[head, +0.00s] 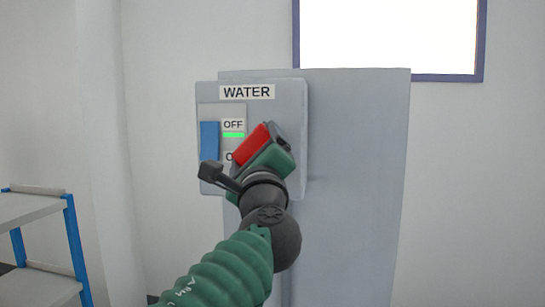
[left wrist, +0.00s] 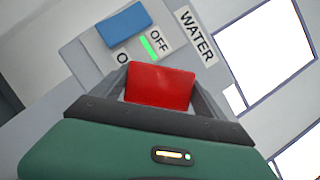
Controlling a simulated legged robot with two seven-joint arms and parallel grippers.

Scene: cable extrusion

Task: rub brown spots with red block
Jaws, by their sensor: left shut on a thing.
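The red block (head: 252,144) is held between the fingers of my left gripper (head: 268,140), which is shut on it. In the left wrist view the red block (left wrist: 160,86) sits between the two grey fingers. The gripper is in front of a grey WATER switch panel (head: 289,105), covering its lower right part; I cannot tell whether the block touches the panel. No brown spots show in either view. My right gripper is not in view.
The panel has a blue switch (head: 209,140) and a lit green bar (head: 234,135) under the OFF label. A tall grey board (head: 360,190) stands behind it. A blue-framed shelf (head: 35,210) is at the left. A bright window (head: 390,35) is at the upper right.

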